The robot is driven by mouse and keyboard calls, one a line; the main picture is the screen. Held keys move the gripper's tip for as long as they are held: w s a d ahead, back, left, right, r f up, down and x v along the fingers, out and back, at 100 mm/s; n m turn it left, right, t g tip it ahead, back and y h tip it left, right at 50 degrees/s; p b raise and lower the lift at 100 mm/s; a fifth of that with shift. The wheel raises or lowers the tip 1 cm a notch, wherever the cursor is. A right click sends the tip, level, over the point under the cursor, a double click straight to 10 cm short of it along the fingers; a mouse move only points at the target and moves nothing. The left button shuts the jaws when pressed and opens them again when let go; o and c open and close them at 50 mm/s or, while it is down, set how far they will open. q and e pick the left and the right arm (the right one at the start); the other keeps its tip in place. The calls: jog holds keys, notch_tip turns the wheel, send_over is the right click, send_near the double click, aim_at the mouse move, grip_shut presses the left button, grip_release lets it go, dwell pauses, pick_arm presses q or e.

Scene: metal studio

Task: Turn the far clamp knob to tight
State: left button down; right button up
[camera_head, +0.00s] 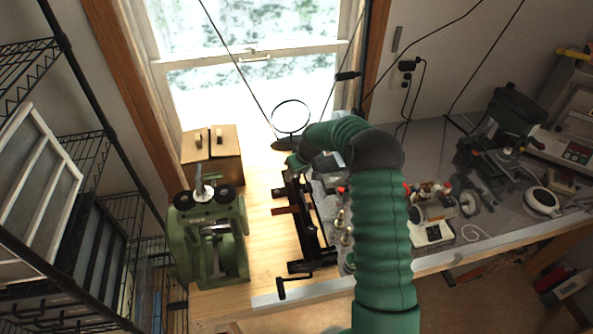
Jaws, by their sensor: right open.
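A long black clamp (322,235) lies on the wooden bench, running from near the front edge to the back. A dark crank handle (281,288) sticks out at its near end. A dark red bar (286,210) crosses its left side. My right arm, in a green sleeve, rises from the bottom and bends left over the clamp's far end. My right gripper (293,163) is small and open at that far end. The far knob cannot be made out behind it, so I cannot tell whether they touch. My left gripper is not in view.
A green rolling machine (207,240) and a wooden box (212,160) stand left of the clamp. A round magnifier (290,117) stands behind it. Small tools and a cylindrical motor (435,209) crowd the grey bench to the right. Bare wood shows between the rolling machine and the clamp.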

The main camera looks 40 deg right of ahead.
jog(key=shift+s+d+f, duration=0.1)
jog(key=shift+s+d, duration=0.1)
jog(key=shift+d, duration=0.05)
jog(key=shift+w, duration=0.15)
jog(key=shift+c, duration=1.4)
jog(key=shift+w+a, duration=0.15)
jog(key=shift+a, duration=0.05)
jog(key=c, duration=0.5)
jog(key=shift+c, duration=1.2)
grip_shut()
jog(key=shift+d, duration=0.1)
